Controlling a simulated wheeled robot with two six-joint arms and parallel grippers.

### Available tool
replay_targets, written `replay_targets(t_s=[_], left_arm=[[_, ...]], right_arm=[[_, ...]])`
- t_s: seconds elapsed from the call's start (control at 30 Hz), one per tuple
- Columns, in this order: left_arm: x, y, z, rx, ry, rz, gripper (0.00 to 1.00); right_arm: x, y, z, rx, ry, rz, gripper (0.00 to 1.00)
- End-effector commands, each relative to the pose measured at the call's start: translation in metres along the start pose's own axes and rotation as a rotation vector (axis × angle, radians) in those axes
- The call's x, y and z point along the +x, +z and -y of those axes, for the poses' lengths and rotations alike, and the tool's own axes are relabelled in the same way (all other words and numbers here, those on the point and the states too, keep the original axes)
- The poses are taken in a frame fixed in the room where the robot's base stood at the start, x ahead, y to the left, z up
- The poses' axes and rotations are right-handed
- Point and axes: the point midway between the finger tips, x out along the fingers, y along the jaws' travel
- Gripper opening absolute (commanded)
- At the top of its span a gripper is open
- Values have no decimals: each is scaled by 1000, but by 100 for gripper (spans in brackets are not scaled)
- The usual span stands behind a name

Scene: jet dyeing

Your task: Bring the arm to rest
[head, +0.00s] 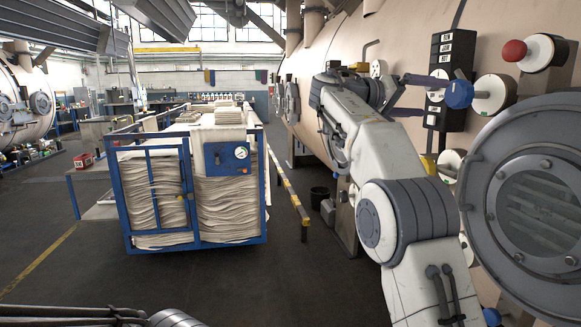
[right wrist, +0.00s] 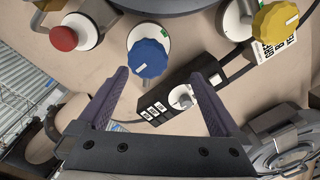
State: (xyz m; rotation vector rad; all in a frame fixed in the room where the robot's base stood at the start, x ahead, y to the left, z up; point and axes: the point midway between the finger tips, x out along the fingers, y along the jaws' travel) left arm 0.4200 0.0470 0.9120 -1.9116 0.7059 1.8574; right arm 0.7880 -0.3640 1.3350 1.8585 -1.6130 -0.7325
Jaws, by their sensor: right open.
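My right arm (head: 375,205) reaches up and forward along the beige machine wall. Its right gripper (head: 436,97) is open, with two purple fingers pointing toward a blue knob (head: 459,94) on the wall. In the right wrist view the open fingers (right wrist: 160,75) have nothing between them that looks held. The blue knob (right wrist: 148,58) shows beyond the fingertips, nearer the left one. I cannot tell whether a finger touches it, but a gap seems to show. My left gripper is not in view.
A red knob (head: 514,51), a black switch panel (head: 449,75) and a round grey door (head: 530,195) sit on the machine near my arm. The right wrist view also shows a yellow knob (right wrist: 275,20).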

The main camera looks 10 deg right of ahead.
Motion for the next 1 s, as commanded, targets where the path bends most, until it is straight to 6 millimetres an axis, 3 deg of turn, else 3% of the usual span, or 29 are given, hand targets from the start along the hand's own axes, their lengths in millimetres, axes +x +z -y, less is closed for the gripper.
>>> replay_targets(t_s=[0.13,0.23,0.37,0.47,0.57,0.73,0.9,1.0], left_arm=[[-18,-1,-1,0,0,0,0],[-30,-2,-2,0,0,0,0],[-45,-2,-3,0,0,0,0],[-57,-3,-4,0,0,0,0],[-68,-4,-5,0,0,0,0],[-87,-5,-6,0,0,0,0],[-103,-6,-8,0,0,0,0],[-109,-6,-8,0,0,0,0]], right_arm=[[-40,0,34,-150,-228,-39,100],[-83,20,65,-286,-440,-66,100],[-145,67,95,-455,-707,-87,100],[-194,116,105,-573,-902,-87,100],[-239,175,104,-681,-1085,-71,100],[-302,284,79,-828,-1366,-7,100],[-336,383,42,-920,-1573,92,100],[-344,423,24,-945,-1645,146,100]])
